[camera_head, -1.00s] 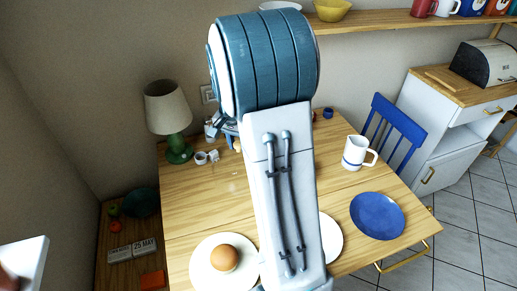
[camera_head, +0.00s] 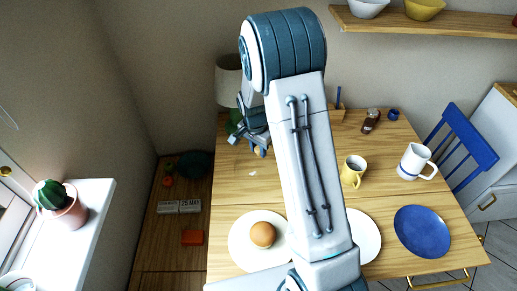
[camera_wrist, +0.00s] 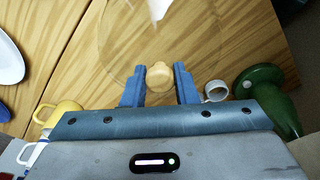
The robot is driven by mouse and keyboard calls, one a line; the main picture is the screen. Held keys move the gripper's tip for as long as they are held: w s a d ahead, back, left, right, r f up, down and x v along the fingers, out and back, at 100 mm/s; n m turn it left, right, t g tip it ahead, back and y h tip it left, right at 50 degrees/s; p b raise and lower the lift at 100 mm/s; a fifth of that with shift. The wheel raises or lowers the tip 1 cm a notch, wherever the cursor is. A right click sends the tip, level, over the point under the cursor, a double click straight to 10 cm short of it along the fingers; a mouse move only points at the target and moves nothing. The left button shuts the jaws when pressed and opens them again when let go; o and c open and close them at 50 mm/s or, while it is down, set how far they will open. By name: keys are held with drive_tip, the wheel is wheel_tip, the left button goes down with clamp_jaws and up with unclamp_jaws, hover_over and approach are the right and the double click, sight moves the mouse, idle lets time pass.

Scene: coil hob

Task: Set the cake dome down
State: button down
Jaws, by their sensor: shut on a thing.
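The cake dome (camera_wrist: 125,50) is clear glass and shows in the wrist view as a faint round outline over the wooden table. Its pale wooden knob (camera_wrist: 160,75) sits between the two blue fingers of my gripper (camera_wrist: 160,88), which is shut on it. In the head view my gripper (camera_head: 257,147) points down over the table's far left part, in front of the lamp. The glass is barely visible there, only a faint glint below the knob. I cannot tell whether its rim touches the table (camera_head: 235,190).
A white plate with a bun (camera_head: 263,234) is at the front left, another white plate (camera_head: 366,238) beside it. A yellow mug (camera_head: 352,172), white jug (camera_head: 414,162) and blue plate (camera_head: 423,230) stand to the right.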

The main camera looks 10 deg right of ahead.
drive_tip(key=shift+f, duration=0.65)
drive_tip(key=shift+f, duration=0.2)
drive_tip(key=c, duration=1.1)
unclamp_jaws()
drive_tip(key=shift+c, duration=0.2)
drive_tip(key=shift+r, duration=0.1)
wheel_tip(320, 180, up, 12)
drive_tip(key=a+b, duration=0.1)
drive_tip(key=s+r+n, duration=0.3)
drive_tip(key=s, duration=0.5)
drive_tip(key=s+r+n+t, duration=0.1)
drive_tip(key=s+r+n, duration=0.2)
drive_tip(key=s, duration=0.5)
drive_tip(key=s+r+n+t+y, duration=0.1)
drive_tip(key=s+r+n, duration=0.2)
drive_tip(key=s, duration=0.6)
drive_tip(key=shift+d+r+n, duration=0.2)
drive_tip(key=shift+r+n, duration=0.1)
drive_tip(key=shift+n, duration=0.5)
